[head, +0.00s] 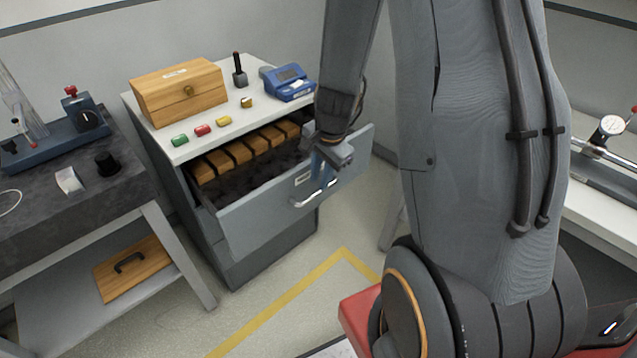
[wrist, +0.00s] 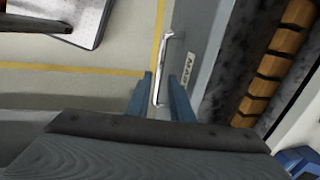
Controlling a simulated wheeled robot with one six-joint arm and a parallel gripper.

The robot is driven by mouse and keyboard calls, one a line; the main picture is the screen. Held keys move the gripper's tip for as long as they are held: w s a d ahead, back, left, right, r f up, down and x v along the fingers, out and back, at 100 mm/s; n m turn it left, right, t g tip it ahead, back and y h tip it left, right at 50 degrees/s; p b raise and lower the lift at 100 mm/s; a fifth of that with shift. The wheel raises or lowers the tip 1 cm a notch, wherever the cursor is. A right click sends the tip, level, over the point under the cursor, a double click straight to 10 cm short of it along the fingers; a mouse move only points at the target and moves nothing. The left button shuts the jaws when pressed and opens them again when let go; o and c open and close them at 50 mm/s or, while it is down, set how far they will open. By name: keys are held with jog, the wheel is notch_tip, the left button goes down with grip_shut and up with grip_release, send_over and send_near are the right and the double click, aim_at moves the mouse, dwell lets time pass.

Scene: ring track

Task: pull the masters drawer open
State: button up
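The masters drawer (head: 262,215) is pulled well out of the grey cabinet (head: 180,148), and a row of wooden blocks (head: 238,152) shows inside at the back. Its front has a pale label and a bright bar handle (head: 300,203). My gripper (head: 322,172) is at the drawer front, by the handle. In the wrist view the two blue fingers (wrist: 160,80) stand apart on either side of the handle (wrist: 168,50), with visible gaps, so the gripper looks open around the bar. The label (wrist: 187,73) there is too small to read surely.
On the cabinet top are a wooden box (head: 180,92), a blue device (head: 288,83) and small coloured pieces. A dark workbench (head: 80,195) stands left, a light bench (head: 607,187) right. Floor with a yellow line (head: 285,297) is clear before the drawer.

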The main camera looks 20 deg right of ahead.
jog(key=shift+s+d+r, duration=0.1)
jog(key=shift+s+r, duration=0.1)
jog(key=shift+r, duration=0.65)
jog(key=shift+s+r, duration=0.15)
jog(key=shift+r, duration=0.65)
jog(key=s+a+r+n, duration=0.4)
jog(key=s+n, duration=0.2)
jog(key=n, duration=0.1)
jog(key=s+a+r+n+g, duration=0.1)
jog(key=s+a+r+n, duration=0.2)
jog(key=s+n, duration=0.4)
jog(key=shift+s+a+r+h, duration=0.15)
jog(key=shift+a+r+h, duration=0.25)
jog(key=shift+r, duration=0.5)
